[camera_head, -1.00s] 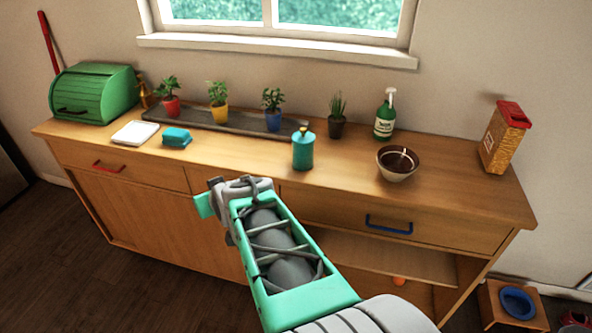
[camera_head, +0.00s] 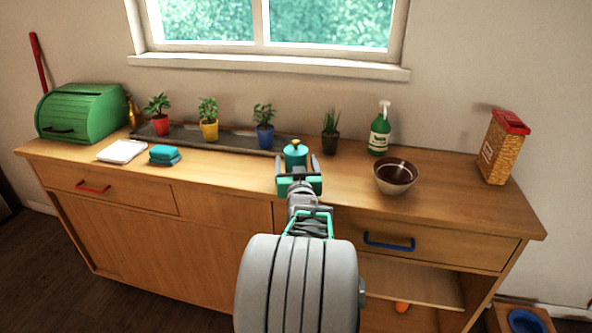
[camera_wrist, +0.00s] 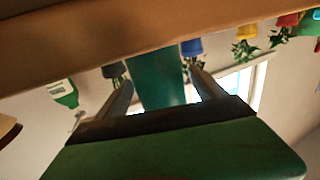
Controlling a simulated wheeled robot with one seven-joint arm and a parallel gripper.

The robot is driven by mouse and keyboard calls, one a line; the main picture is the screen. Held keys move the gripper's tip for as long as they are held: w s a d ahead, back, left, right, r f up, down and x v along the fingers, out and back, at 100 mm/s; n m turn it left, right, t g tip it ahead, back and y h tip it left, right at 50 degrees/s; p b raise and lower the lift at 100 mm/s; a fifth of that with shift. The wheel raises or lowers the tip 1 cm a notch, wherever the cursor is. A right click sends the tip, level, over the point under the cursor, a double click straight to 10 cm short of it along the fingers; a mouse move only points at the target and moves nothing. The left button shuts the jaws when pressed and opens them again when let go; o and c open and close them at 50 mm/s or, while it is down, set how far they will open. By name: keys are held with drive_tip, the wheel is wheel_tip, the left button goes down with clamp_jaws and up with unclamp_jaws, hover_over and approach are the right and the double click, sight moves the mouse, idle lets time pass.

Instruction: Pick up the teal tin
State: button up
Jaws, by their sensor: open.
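The teal tin (camera_head: 295,155), with a yellowish knob on top, stands on the wooden counter in the middle. My gripper (camera_head: 297,166) is in front of it in the head view, with one finger to each side of the tin's lower part, which it hides. In the wrist view, which looks upside down, the teal tin (camera_wrist: 156,78) shows between the two open fingers (camera_wrist: 160,92). The fingers look apart from the tin, and nothing is held. How far they reach along its sides is hard to tell.
A dark tray (camera_head: 190,136) with potted plants lies behind and left. A blue-potted plant (camera_head: 264,128) is close behind the tin. A brown bowl (camera_head: 396,176) and a green spray bottle (camera_head: 380,130) stand to the right. Teal cloths (camera_head: 164,155) lie left. The counter (camera_head: 235,170) is clear between.

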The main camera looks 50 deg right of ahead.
drive_tip(key=shift+c, duration=0.5)
drive_tip(key=c, duration=1.4)
drive_tip(key=shift+c, duration=0.2)
